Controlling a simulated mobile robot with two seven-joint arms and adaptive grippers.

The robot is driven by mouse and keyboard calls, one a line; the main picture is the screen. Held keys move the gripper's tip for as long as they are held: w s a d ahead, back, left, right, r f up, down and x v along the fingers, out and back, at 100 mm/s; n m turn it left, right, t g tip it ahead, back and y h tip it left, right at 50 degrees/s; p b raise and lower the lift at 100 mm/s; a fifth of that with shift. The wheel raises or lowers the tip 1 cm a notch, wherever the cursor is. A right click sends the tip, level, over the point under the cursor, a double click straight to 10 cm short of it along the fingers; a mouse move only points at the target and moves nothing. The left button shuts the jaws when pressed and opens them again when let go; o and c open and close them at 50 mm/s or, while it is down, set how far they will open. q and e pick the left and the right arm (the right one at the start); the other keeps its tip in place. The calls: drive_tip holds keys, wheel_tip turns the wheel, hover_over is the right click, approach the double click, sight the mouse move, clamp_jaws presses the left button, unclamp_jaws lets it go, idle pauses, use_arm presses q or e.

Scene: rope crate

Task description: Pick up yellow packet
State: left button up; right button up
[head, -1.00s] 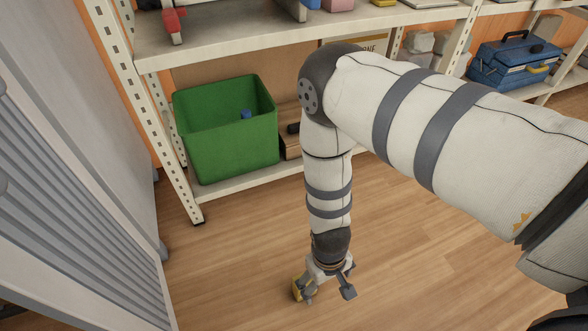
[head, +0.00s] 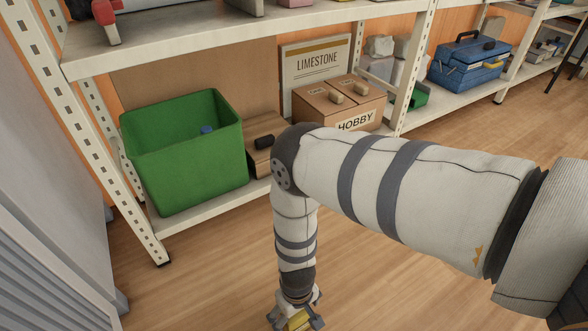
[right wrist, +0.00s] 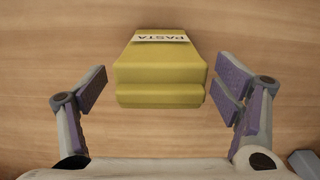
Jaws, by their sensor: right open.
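The yellow packet (right wrist: 160,72) with a white PASTA label stands out in the right wrist view against the wooden floor. It is between the two spread fingers of my right gripper (right wrist: 160,92), with a gap on each side. In the head view the packet (head: 298,321) shows at the bottom edge, partly covered by my right gripper (head: 296,318), which points down at the floor. My right gripper is open and holds nothing. My left gripper is not in view.
A green crate (head: 184,165) with a small blue thing inside stands on the low shelf (head: 205,212). Beside it are a HOBBY box (head: 335,108) and a LIMESTONE board (head: 316,62). A blue toolbox (head: 468,62) sits further right. The wooden floor (head: 400,285) is clear at right.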

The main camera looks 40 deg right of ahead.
drive_tip(key=shift+r, duration=0.15)
drive_tip(key=c, duration=2)
